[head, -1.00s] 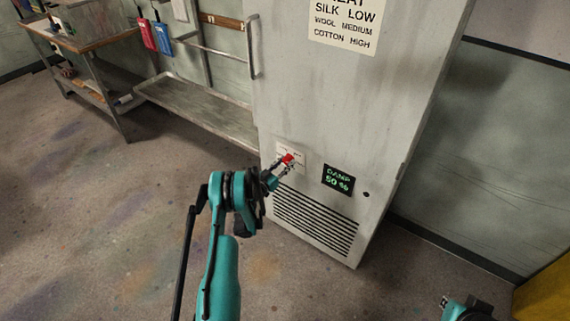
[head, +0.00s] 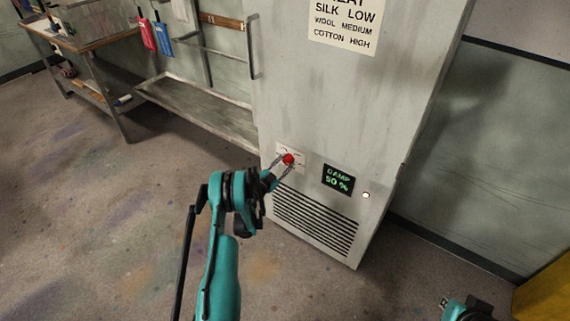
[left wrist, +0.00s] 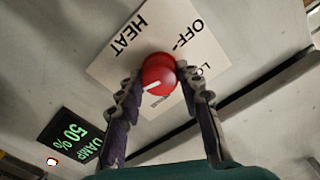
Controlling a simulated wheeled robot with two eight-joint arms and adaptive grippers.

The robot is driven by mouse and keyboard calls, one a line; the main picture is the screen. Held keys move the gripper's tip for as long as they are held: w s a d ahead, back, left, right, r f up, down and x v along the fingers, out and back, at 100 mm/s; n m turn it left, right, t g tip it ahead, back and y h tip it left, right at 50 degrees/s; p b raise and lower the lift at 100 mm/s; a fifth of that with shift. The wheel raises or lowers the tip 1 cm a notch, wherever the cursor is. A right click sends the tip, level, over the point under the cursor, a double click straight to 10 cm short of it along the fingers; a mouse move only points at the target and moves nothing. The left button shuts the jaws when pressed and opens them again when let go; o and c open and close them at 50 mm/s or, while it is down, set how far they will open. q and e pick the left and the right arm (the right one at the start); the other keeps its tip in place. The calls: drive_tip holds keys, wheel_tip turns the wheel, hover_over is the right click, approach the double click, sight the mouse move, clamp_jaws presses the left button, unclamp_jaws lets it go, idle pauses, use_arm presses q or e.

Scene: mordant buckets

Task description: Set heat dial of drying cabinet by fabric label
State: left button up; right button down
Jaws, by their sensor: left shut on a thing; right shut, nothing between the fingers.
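The red heat dial (head: 288,159) sits on a pale plate (head: 283,151) low on the grey drying cabinet (head: 300,100). My left gripper (head: 282,166) is shut on the dial, one finger on each side. In the left wrist view the dial (left wrist: 159,74) has a white pointer line aimed lower left. The plate (left wrist: 130,65) reads HEAT, OFF and part of LO; other marks are hidden by the dial and fingers. The cabinet's label (head: 344,25) reads silk low, wool medium, cotton high. My right gripper (head: 445,303) is shut and empty at lower right.
A display (head: 338,180) reads DAMP 50 %. A small light (head: 366,195) beside it is lit. A vent grille (head: 315,220) lies below the dial. A metal trough (head: 195,110) and a workbench (head: 85,40) stand to the left. Floor in front is clear.

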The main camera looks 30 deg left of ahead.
idle(0.5)
use_arm(q)
drive_tip(key=o, duration=1.1)
drive_tip(key=shift+o, duration=0.2)
